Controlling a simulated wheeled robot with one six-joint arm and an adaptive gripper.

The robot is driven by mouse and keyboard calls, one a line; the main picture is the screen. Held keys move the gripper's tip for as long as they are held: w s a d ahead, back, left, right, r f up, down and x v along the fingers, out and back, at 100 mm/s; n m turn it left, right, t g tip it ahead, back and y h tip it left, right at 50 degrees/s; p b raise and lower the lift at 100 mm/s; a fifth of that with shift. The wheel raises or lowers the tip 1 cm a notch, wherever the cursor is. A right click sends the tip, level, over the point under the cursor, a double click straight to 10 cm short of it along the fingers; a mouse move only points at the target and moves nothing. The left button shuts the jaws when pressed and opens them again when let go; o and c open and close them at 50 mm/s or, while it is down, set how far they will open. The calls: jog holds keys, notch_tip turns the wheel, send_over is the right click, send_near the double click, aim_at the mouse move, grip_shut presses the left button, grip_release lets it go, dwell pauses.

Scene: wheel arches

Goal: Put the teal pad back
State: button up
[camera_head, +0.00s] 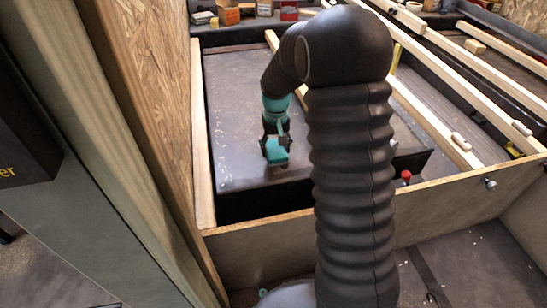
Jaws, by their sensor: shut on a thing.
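My gripper (276,148) is at the end of my dark arm, with a teal wrist section above it. It points down over the grey top of a dark box-like wheel arch (240,100). It is shut on a small teal block, which looks like the teal pad (279,153). The pad is low over the top; I cannot tell if it touches. My arm's ribbed sleeve hides part of the arch's right side. No spot that is clearly the pad's place shows.
Pale wooden rails (203,150) edge the arch, and a wooden board (445,205) runs in front. A red knob (406,175) stands near the right front edge. Small boxes (229,15) line the back shelf. An upright post (135,100) stands at left. The top around my gripper is clear.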

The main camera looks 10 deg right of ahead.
aim_at(274, 156)
jog(key=shift+w+a+f, duration=0.2)
jog(key=shift+a+f, duration=0.05)
jog(key=shift+f, duration=0.1)
jog(key=shift+f+b, duration=0.3)
jog(key=shift+f, duration=1.5)
jog(key=shift+f, duration=0.15)
jog(key=o, duration=1.1)
